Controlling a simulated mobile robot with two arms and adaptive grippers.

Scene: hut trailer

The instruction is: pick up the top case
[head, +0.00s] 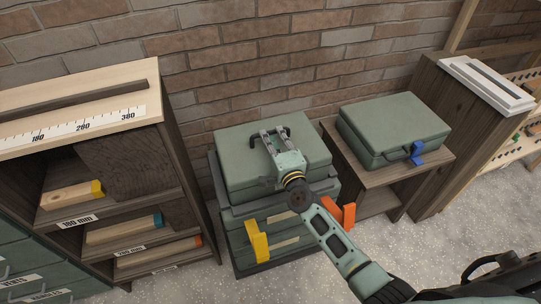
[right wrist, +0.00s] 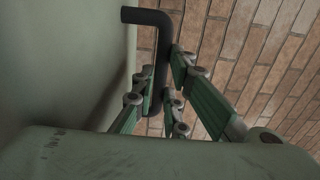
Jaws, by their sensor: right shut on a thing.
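The top case (head: 237,165) is a grey-green box on the stack of cases beside the brick wall. It has a black bent handle (head: 284,133) on its upper face. My right gripper (head: 272,136) reaches over the case and is shut on this handle. In the right wrist view the handle (right wrist: 164,50) passes between the green fingers (right wrist: 165,92), with the pale green case surface (right wrist: 60,60) at left. I see no clear gap under the case. My left gripper is not in view.
Below is a lower case (head: 284,238) with yellow (head: 257,240) and orange latches. A shelf unit (head: 120,180) with labelled wood pieces stands close at left. Another green case (head: 392,128) with a blue latch lies on a small table (head: 385,172) at right. The front floor (head: 190,285) is clear.

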